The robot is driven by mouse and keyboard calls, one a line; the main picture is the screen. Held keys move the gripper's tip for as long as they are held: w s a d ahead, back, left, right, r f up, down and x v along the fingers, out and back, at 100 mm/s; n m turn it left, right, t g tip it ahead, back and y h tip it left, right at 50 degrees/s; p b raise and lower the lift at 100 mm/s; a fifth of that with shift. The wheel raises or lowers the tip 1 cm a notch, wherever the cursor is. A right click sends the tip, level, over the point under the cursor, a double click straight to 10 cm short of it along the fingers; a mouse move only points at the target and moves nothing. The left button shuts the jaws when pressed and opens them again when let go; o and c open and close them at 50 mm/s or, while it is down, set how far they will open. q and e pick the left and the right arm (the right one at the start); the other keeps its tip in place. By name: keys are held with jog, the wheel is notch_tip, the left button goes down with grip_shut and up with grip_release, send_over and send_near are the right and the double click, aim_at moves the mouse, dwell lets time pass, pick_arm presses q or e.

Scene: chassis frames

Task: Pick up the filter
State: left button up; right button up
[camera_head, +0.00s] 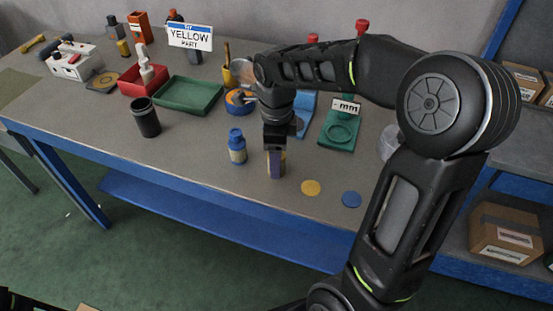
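My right gripper (277,148) comes in from the right and points straight down near the front of the grey workbench (200,165). A small purple and yellow upright piece (276,166) is directly below it, at the fingers. It may be the filter; I cannot be sure. The fingers are too small and dark to show whether they are shut on it. A blue bottle (237,148) with a yellowish label stands just to the left. A black open-topped cylinder (146,120) stands further left. My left gripper is not in view.
Green tray (190,108), red bin (138,88) and blue tape-like roll (240,108) lie behind. A yellow disc (311,188) and blue disc (351,199) lie right of the gripper. A "YELLOW PART" sign (190,37) stands at the back. The front-left bench top is clear.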

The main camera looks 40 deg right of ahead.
notch_tip(320, 180, down, 2)
jog(key=shift+f, duration=0.2)
jog(key=shift+c, duration=0.4)
grip_shut()
dwell(0.6)
